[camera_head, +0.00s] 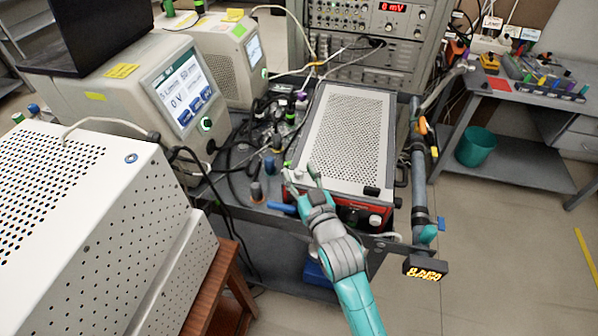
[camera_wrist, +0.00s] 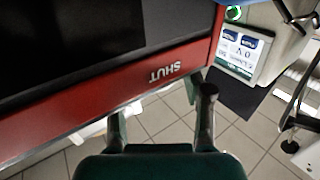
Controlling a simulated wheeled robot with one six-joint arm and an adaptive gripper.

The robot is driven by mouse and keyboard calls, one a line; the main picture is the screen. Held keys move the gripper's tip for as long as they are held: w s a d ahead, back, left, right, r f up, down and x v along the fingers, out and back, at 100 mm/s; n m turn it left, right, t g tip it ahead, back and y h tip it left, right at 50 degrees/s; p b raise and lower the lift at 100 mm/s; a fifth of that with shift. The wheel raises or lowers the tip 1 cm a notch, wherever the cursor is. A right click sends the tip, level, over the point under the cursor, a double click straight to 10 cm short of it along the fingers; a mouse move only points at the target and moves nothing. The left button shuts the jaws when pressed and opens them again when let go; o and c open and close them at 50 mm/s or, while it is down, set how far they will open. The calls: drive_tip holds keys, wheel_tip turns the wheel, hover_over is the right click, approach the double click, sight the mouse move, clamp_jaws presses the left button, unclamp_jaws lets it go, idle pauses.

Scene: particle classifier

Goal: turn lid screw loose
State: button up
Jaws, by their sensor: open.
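A box-shaped instrument with a grey perforated top (camera_head: 345,135) and a red front edge stands on the bench in the middle of the head view. My gripper (camera_head: 300,177) is at its front left corner, fingers apart and nothing seen between them. In the wrist view the two fingers (camera_wrist: 161,115) are spread beside a red edge (camera_wrist: 120,98) that carries the word "SHUT", seen upside down. A black surface (camera_wrist: 90,40) lies behind that edge. I cannot make out the lid screw for certain; my gripper and arm hide part of the front.
A beige instrument with a lit screen (camera_head: 183,92) stands left of the gripper, with cables and bottles between. A grey rail (camera_head: 418,170) runs along the right side. A white perforated box (camera_head: 90,210) fills the near left.

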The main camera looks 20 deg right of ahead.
drive_tip(key=s, duration=1.1)
drive_tip(key=shift+a, duration=0.1)
